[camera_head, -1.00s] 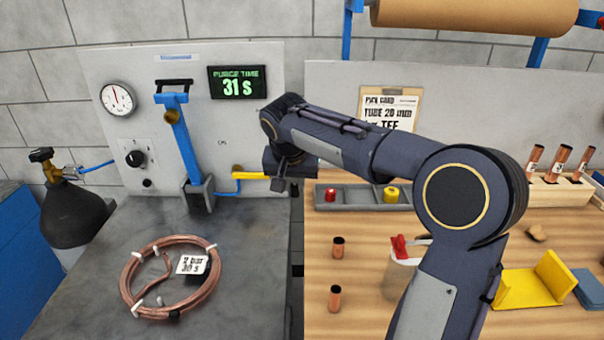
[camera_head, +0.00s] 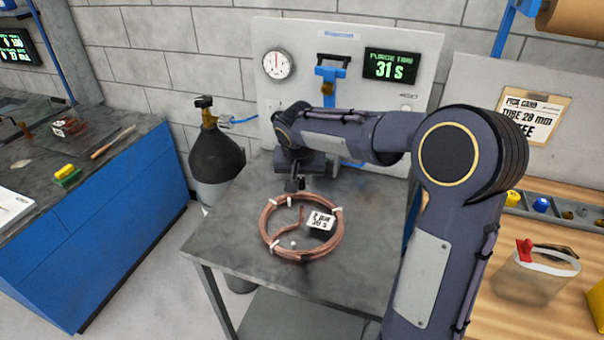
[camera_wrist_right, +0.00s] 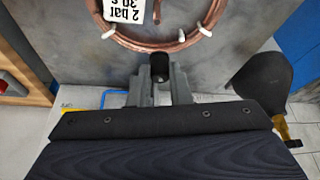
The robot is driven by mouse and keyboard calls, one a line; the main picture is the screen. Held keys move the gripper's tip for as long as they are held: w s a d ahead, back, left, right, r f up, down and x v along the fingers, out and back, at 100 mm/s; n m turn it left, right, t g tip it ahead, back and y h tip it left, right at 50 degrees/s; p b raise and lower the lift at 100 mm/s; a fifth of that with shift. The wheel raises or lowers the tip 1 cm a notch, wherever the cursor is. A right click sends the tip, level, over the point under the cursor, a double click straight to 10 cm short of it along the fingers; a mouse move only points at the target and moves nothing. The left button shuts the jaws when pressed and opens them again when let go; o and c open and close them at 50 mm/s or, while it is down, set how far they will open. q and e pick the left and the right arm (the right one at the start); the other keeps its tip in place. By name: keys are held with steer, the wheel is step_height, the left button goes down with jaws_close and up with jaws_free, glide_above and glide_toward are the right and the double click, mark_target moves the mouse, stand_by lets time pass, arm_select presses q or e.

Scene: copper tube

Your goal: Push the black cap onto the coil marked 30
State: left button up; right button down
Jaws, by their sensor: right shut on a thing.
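The copper coil (camera_head: 264,236) lies on the grey metal bench, bound with white ties. Its white tag (camera_head: 321,221) reads 2 bar and 30 s. One tube end curves inward across the ring. My right gripper (camera_head: 297,184) is just behind the coil's far rim, above the bench. In the right wrist view the right gripper (camera_wrist_right: 159,84) is shut on the black cap (camera_wrist_right: 159,66), which sticks out beyond the fingertips. My left gripper is out of view.
A purge panel (camera_head: 350,40) with a gauge and a 31 s display stands behind the bench (camera_head: 235,215). A dark gas cylinder (camera_head: 215,155) stands left of it. A wooden bench (camera_head: 480,300) with a container (camera_head: 530,275) is at right. Bench surface left of the coil is clear.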

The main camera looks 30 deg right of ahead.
steer(key=shift+f+b, duration=0.25)
steer(key=shift+b, duration=0.15)
steer(key=b, duration=0.5)
glide_above(302, 207)
steer(key=f, duration=0.5)
steer(key=shift+s+a+f, duration=0.15)
steer(key=shift+s+a, duration=0.05)
stand_by(1.4)
steer(key=shift+f+b, duration=1.85)
steer(key=c, duration=1.3)
jaws_free()
steer(key=shift+o, duration=0.2)
